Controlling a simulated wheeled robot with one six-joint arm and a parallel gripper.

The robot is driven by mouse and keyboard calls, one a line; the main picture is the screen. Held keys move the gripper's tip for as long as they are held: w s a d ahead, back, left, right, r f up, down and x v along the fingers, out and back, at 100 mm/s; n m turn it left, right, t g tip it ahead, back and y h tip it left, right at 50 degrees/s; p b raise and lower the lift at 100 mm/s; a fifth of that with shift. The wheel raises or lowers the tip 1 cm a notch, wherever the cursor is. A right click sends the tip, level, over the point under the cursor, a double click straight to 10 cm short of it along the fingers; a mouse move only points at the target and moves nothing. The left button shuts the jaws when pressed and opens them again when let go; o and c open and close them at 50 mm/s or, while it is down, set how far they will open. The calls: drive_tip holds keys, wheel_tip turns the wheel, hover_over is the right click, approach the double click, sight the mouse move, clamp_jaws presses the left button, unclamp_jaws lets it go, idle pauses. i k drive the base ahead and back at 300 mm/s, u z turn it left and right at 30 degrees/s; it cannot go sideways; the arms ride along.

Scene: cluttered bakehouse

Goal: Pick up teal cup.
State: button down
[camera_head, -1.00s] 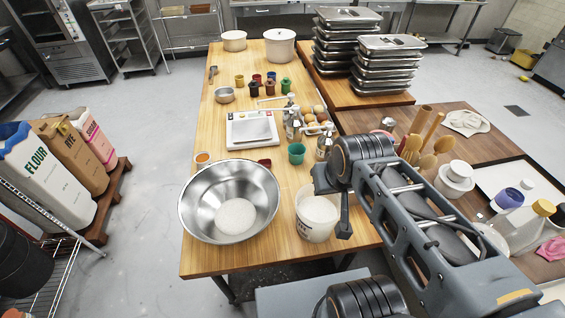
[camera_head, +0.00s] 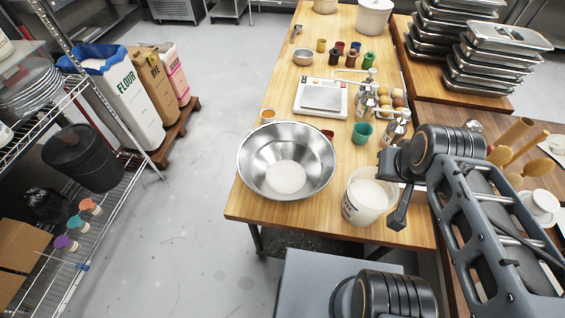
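A teal cup (camera_head: 362,133) stands upright on the wooden worktable (camera_head: 262,212), right of the steel bowl and behind the white tub. A smaller teal item (camera_head: 76,222) sits on the wire shelf at the left, between an orange one (camera_head: 89,206) and a purple one (camera_head: 65,243); I cannot tell if it is a cup. My gripper (camera_head: 395,190) is over the table's right side, nearer to me than the teal cup and apart from it. My arm partly hides the gripper, and its opening does not show clearly.
A steel bowl (camera_head: 258,158), a white tub (camera_head: 357,212) and a scale (camera_head: 303,106) crowd the table. Bottles (camera_head: 395,133) and an egg tray (camera_head: 389,113) stand close to the teal cup. The floor (camera_head: 195,200) between shelf and table is clear.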

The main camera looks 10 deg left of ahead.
sight(362, 131)
drive_tip(key=k, duration=1)
drive_tip(key=u, duration=1.2)
drive_tip(key=i, duration=0.65)
drive_tip(key=z, duration=1.15)
drive_tip(key=i, duration=0.5)
drive_tip(key=z, duration=0.05)
